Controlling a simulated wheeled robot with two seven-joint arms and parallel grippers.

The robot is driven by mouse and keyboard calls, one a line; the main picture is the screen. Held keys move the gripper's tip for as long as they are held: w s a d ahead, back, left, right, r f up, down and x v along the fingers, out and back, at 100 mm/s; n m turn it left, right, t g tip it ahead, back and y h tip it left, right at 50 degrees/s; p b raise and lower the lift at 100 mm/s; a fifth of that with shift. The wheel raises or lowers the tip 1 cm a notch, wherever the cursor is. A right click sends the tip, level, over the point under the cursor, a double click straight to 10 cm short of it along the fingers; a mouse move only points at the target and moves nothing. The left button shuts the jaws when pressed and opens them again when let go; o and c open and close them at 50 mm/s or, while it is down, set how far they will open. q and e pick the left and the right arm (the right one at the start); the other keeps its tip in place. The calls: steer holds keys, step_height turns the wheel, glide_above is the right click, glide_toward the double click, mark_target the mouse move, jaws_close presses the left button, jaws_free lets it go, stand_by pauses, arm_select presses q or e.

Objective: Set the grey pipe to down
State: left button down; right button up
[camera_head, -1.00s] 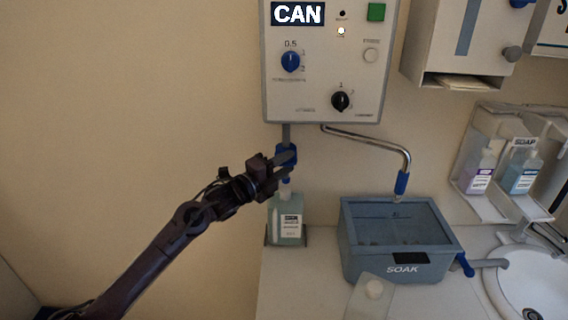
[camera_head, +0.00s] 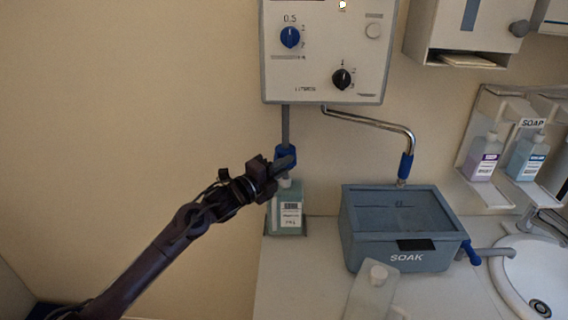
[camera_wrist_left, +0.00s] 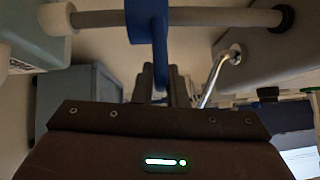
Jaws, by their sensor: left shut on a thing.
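The grey pipe (camera_head: 286,126) hangs from the underside of the wall box, and a blue collar (camera_head: 281,154) sits low on it. In the left wrist view the pipe (camera_wrist_left: 215,18) runs across the top, and a blue handle (camera_wrist_left: 147,25) reaches from it toward my fingers. My left gripper (camera_head: 283,164) is shut on the blue handle in front of the pipe; it also shows in the left wrist view (camera_wrist_left: 163,85). The pipe's lower end is partly hidden near a green bottle (camera_head: 287,213) standing below. My right gripper is in neither view.
The wall box (camera_head: 325,60) has a blue knob and a black knob. A chrome spout (camera_head: 375,124) curves right above the blue-grey SOAK basin (camera_head: 405,258). Free space lies left of my arm.

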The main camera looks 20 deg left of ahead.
arm_select(q)
step_height(320, 180, down, 8)
steer(key=b, duration=0.5)
steer(key=shift+f+b, duration=0.15)
steer(key=shift+b, duration=0.15)
steer(key=shift+f, duration=0.1)
steer(key=c, duration=1.7)
jaws_free()
steer(key=shift+o, duration=1)
steer(key=b+v, duration=0.2)
steer(key=v, duration=0.5)
steer(key=shift+s+a, duration=0.25)
steer(key=shift+s, duration=0.1)
